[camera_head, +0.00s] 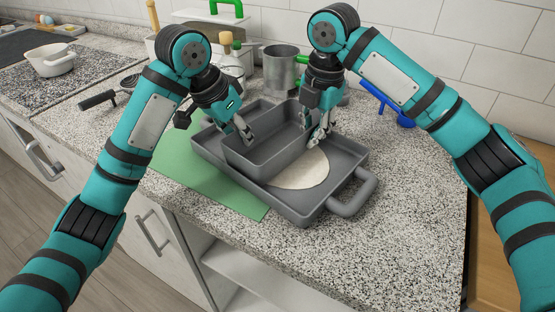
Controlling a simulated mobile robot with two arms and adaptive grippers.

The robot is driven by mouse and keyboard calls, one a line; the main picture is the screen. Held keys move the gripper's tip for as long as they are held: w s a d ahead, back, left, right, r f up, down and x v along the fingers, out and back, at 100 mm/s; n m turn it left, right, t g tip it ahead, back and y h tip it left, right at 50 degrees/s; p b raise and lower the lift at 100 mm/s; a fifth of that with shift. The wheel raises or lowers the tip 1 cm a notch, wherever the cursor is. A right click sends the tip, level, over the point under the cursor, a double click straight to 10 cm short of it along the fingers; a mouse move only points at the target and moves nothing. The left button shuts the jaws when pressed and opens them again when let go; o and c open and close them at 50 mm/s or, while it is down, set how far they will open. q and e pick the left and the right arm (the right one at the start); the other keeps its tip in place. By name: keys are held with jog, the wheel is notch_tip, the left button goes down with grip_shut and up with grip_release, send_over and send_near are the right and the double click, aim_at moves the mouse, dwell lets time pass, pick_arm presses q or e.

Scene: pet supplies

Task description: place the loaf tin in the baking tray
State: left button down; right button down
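The grey loaf tin (267,157) is upright over the left-back part of the larger grey baking tray (300,211). Whether its base rests on the tray floor is hard to tell. A flat, pale round piece (303,171) lies in the tray, partly hidden by the tin. My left gripper (248,138) is at the tin's left end, its fingers at the rim. My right gripper (318,140) is at the tin's right end, its fingers down at that wall. Both seem closed around the tin's end walls, though the fingertips are partly hidden.
A green mat (199,184) lies partly under the tray. A metal cup (281,72) and a blue utensil (385,102) lie behind. A white pot (50,60) stands far left. The speckled counter (408,200) is clear to the right.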

pick_arm(q)
jog(key=c, duration=1.5)
grip_release()
jog(key=shift+f, duration=0.2)
pick_arm(e)
jog(key=c, duration=1.5)
grip_release()
jog(key=shift+f, duration=0.2)
pick_arm(q)
jog(key=v, duration=1.2)
pick_arm(e)
jog(key=r, duration=1.2)
jog(key=shift+s+d, duration=0.4)
